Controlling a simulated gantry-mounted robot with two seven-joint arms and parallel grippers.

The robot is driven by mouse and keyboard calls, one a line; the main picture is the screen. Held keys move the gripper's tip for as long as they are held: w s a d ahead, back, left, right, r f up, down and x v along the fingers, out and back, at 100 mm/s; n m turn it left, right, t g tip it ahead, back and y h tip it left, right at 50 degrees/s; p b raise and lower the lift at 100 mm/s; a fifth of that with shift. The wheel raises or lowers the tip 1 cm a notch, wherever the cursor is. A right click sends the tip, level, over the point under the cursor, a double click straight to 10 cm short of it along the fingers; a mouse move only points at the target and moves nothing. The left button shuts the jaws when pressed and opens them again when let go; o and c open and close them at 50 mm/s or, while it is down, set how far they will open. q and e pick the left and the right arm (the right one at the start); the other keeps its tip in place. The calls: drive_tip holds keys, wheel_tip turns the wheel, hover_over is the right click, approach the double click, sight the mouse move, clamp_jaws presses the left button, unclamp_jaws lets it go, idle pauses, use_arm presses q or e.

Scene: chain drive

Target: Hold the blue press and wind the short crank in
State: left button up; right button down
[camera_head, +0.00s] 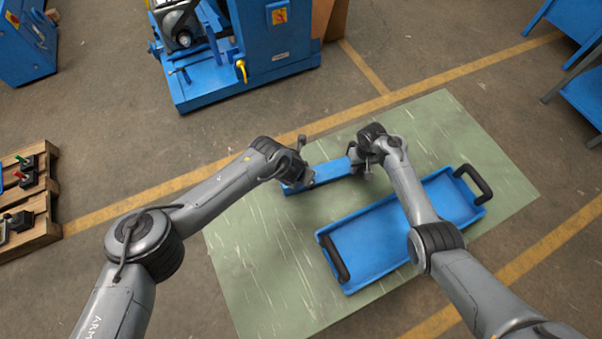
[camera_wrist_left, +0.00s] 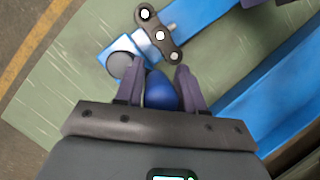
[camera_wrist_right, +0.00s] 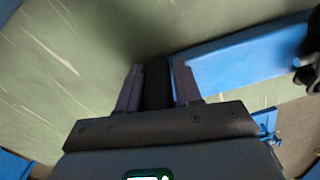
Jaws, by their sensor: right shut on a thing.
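The blue press (camera_head: 330,172) is a long blue bar lying on the green mat. My right gripper (camera_head: 365,165) is at its right end, shut on a dark upright part (camera_wrist_right: 157,85) beside the bar. My left gripper (camera_head: 303,178) is at the bar's left end. In the left wrist view its fingers (camera_wrist_left: 160,88) stand apart, with a rounded blue knob (camera_wrist_left: 160,92) between them and gaps visible. A dark link-shaped arm with three pale pins (camera_wrist_left: 160,36), perhaps the short crank, lies just beyond the fingers. A dark round part (camera_wrist_left: 120,65) sits on the bar's pale end.
A blue tray (camera_head: 380,240) with two black handles lies on the green mat (camera_head: 260,270), in front of the press. A large blue machine (camera_head: 270,45) stands at the back. A wooden pallet (camera_head: 40,230) with small parts is at the left. The mat's front left is clear.

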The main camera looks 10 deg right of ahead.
use_arm(q)
drive_tip(key=c, duration=0.6)
drive_tip(key=m, duration=0.1)
drive_tip(key=a+m+g, duration=0.1)
drive_tip(key=m, duration=0.1)
drive_tip(key=shift+s+a+h, duration=0.15)
drive_tip(key=shift+s+h, duration=0.25)
use_arm(e)
drive_tip(key=shift+d, duration=0.1)
use_arm(q)
drive_tip(key=m, duration=0.1)
drive_tip(key=a+m+g, duration=0.1)
drive_tip(key=m, duration=0.1)
drive_tip(key=shift+s, duration=0.2)
drive_tip(key=shift+a+m+g, duration=0.4)
drive_tip(key=shift+a+m, duration=0.1)
drive_tip(key=shift+m, duration=0.55)
drive_tip(key=shift+a+m+g, duration=0.4)
drive_tip(key=shift+a+m, duration=0.05)
drive_tip(key=shift+m, duration=0.65)
drive_tip(key=shift+a+m+g, duration=0.4)
drive_tip(key=shift+a+m, duration=0.1)
drive_tip(key=shift+m, duration=0.55)
drive_tip(key=shift+w+a, duration=0.1)
drive_tip(key=o, duration=1)
